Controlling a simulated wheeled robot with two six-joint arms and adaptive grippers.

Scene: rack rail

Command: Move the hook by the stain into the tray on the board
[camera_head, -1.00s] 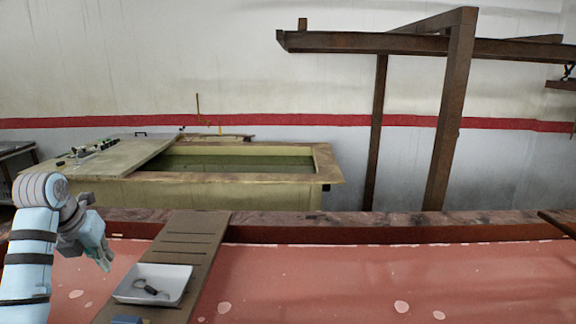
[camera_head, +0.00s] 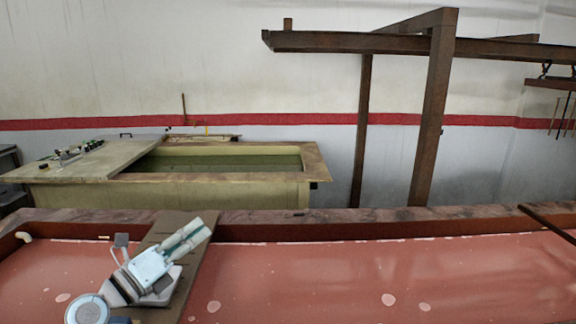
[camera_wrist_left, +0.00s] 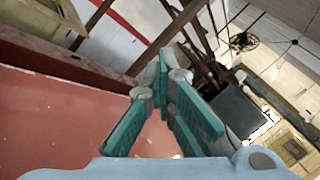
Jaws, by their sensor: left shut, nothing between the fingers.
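My left gripper (camera_head: 198,230) hangs over the brown slotted board (camera_head: 193,272), its fingers together and empty, pointing away to the upper right. In the left wrist view its teal fingers (camera_wrist_left: 164,68) meet at the tips with nothing between them. I cannot pick out with certainty a hook by a stain. A small pale curved piece (camera_head: 23,236) is at the left end of the rusty beam. My right gripper is not in view.
The red surface (camera_head: 300,275) with pale spots is mostly clear right of the board. A rusty beam (camera_head: 350,226) runs behind it. Beyond are a tank (camera_head: 220,192) of greenish liquid and a rusty frame (camera_head: 432,120). Thin hanging items (camera_head: 562,115) show at far right.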

